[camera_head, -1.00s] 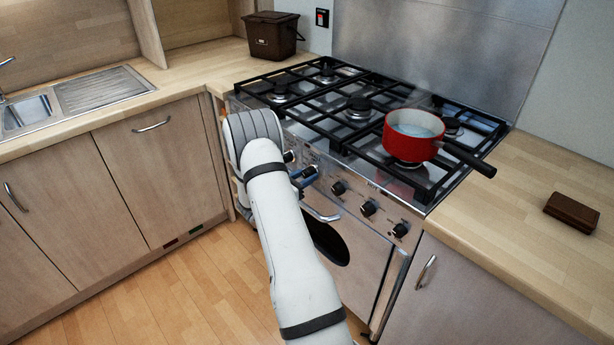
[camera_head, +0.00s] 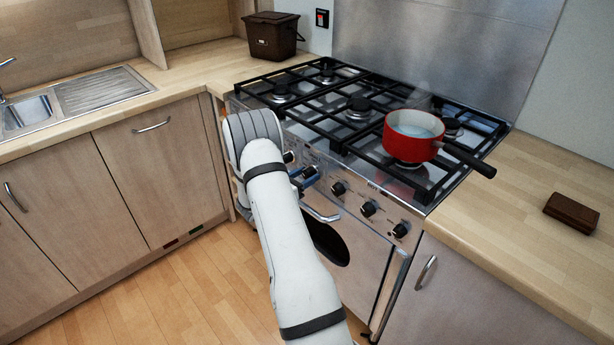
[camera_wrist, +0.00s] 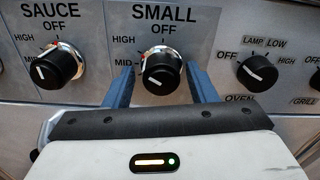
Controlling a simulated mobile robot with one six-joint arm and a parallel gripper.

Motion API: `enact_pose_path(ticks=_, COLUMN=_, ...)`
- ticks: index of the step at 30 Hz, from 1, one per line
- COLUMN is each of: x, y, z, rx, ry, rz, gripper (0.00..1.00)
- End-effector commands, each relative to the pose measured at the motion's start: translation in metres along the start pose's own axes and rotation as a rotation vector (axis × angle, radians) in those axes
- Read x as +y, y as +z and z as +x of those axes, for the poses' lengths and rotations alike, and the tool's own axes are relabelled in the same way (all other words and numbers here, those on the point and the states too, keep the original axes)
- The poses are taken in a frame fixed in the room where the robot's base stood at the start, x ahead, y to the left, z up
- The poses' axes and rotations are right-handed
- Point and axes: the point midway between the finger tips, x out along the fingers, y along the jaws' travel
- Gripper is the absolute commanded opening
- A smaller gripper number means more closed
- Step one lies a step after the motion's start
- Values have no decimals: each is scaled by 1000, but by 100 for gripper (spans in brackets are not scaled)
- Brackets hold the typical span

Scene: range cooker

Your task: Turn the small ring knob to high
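The small ring knob (camera_wrist: 162,72) is a black knob with a silver collar, under the label SMALL in the wrist view. OFF is printed above it, HIGH at its upper left and MID at its left. A white pointer mark shows on the lower left part of its face. My gripper (camera_wrist: 161,88) has its two blue fingers on the left and right of this knob, with narrow gaps visible, so it looks open around it. In the head view my gripper (camera_head: 304,175) is at the cooker's front panel, and my arm hides part of that panel.
The SAUCE knob (camera_wrist: 59,67) is close left and the OVEN knob (camera_wrist: 257,74) close right. A red saucepan (camera_head: 411,137) with steam stands on the right of the hob, its handle over the right side. An oven door handle (camera_head: 320,214) lies below my gripper.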

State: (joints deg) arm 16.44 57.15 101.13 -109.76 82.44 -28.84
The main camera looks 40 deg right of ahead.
Motion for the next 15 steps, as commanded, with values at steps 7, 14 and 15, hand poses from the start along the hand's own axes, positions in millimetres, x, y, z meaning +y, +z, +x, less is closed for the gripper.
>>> enact_pose_path(ticks=7, x=-1, y=-1, z=0, rx=2, ry=-1, rz=-1, gripper=56)
enact_pose_path(ticks=14, x=0, y=-1, z=-20, rx=1, ry=2, rz=-1, gripper=56)
enact_pose_path(ticks=15, x=1, y=-1, z=-28, rx=0, ry=2, rz=-1, gripper=56)
